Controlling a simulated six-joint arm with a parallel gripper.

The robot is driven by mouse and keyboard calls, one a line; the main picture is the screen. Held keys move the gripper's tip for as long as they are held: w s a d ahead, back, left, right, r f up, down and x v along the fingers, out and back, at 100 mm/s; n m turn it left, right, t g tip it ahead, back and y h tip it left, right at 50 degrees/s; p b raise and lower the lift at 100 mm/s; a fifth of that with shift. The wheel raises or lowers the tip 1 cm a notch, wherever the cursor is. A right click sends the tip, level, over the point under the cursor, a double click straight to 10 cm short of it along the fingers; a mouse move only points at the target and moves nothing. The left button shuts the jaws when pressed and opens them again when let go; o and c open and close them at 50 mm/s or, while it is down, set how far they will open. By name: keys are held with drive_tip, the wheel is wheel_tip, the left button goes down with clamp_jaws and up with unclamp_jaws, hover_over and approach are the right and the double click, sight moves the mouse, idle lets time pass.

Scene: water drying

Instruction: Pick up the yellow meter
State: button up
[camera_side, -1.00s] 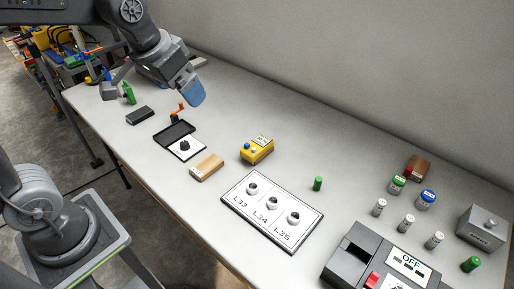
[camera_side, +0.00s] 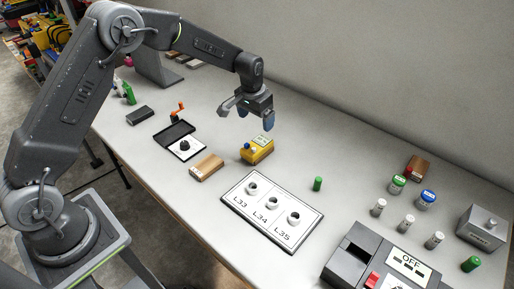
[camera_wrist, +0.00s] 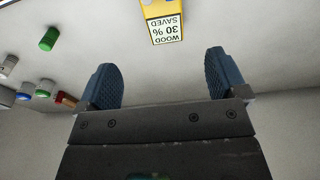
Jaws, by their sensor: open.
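The yellow meter (camera_side: 257,151) stands on the table near the middle in the side view, with a small display on top and a blue knob at its left end. My gripper (camera_side: 256,115) is above the meter. Its two blue fingers (camera_wrist: 170,75) are apart with nothing between them. The meter lies beyond the fingertips in the wrist view, apart from them.
A wooden block (camera_side: 207,167) lies left of the meter, and a white board marked L33, L34, L35 (camera_side: 240,205) lies in front. A green cylinder (camera_side: 318,184) stands to the right. Several vials and a grey machine (camera_side: 345,262) are farther right. The wall rises behind the table.

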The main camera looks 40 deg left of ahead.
hover_over(257, 144)
drive_tip(key=f, duration=0.7)
drive_tip(key=shift+s+d, duration=0.25)
drive_tip(key=shift+w+a+f, duration=0.1)
drive_tip(key=shift+f, duration=1.25)
drive_tip(key=shift+w+a+f, duration=0.1)
drive_tip(key=shift+f, duration=1.25)
drive_tip(key=c, duration=1.2)
drive_tip(key=shift+c, duration=0.2)
drive_tip(key=shift+r, duration=0.1)
